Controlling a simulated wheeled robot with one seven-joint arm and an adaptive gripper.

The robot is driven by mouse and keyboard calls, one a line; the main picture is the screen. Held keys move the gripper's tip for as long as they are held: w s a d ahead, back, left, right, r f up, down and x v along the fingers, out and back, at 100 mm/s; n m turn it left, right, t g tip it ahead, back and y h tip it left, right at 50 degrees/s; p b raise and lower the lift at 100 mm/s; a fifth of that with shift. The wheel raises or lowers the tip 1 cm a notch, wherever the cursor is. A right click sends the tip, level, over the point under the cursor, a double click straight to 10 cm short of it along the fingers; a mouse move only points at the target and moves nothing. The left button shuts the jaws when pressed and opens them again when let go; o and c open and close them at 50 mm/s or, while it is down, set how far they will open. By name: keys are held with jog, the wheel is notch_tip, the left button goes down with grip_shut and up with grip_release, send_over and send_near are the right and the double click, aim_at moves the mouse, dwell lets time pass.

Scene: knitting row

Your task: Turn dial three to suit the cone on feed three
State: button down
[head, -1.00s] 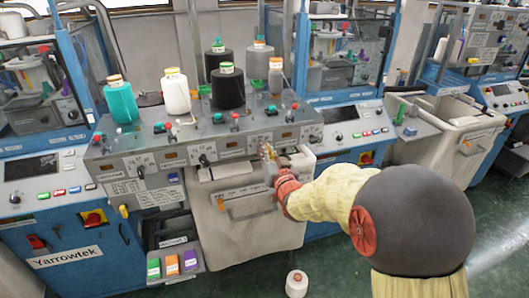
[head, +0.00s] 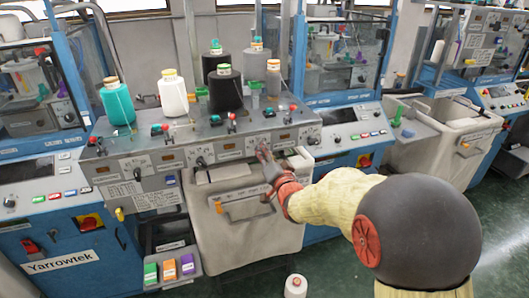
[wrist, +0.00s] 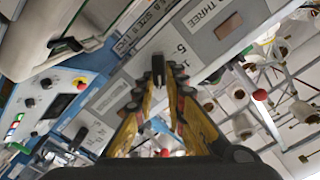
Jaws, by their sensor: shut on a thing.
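My gripper (head: 263,153) is at the front panel of the middle machine, at the third dial from the left. In the wrist view my gripper (wrist: 160,78) has its fingers drawn together on the small dark knob of dial three (wrist: 158,62), beside the label THREE (wrist: 208,14). The fingers hide most of the knob and its pointer; a 5 shows on the scale. Behind the panel, the third cone of the front row is black (head: 225,92).
Two other dials (head: 138,173) (head: 201,161) are left of my gripper. A pale bin (head: 245,235) hangs below the panel. Colored cards (head: 169,268) sit low at left. A white cone (head: 296,285) stands on the floor. Two more cones stand behind the front row.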

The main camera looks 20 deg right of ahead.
jog(key=shift+f, duration=0.1)
jog(key=c, duration=1.8)
grip_release()
jog(key=shift+c, duration=0.2)
jog(key=s, duration=1.2)
